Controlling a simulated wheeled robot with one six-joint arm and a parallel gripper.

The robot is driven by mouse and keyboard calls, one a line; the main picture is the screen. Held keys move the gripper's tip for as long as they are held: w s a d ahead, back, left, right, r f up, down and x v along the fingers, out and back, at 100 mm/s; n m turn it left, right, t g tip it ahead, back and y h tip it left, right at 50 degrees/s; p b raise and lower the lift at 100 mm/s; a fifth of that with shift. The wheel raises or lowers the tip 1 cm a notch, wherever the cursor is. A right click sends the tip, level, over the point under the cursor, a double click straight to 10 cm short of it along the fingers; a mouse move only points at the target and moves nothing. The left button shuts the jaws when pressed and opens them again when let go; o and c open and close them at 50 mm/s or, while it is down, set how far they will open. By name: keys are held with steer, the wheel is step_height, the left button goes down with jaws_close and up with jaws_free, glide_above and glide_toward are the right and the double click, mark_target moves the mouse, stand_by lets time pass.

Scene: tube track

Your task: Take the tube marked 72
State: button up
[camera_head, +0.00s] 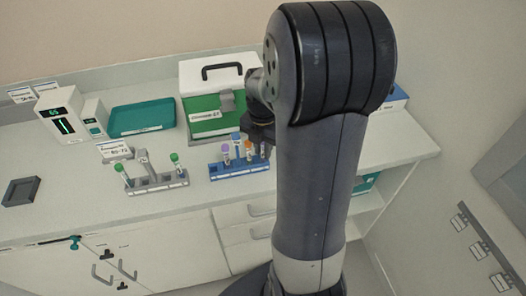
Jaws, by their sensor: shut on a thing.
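My gripper (262,146) is at the right end of the blue rack (240,168), partly hidden behind my own arm. It is shut on a tube there, which is mostly hidden. In the same rack stand tubes with a purple cap (225,147), a blue cap (236,137) and an orange cap (249,145). The grey rack (157,186) on the left holds a green-capped tube at its left end (120,168) and another at its right end (174,157). The marks on the tubes are too small to read, so I cannot tell which is 72.
A white sign (115,148) stands behind the grey rack. Along the back are a white device with a green display (62,114), a teal tray (142,118) and a white and green case (207,80). A small dark tray (21,191) lies left. The counter's front left is clear.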

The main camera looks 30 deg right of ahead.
steer(key=shift+c, duration=0.3)
step_height(320, 180, up, 10)
steer(key=shift+r, duration=0.1)
stand_by(0.3)
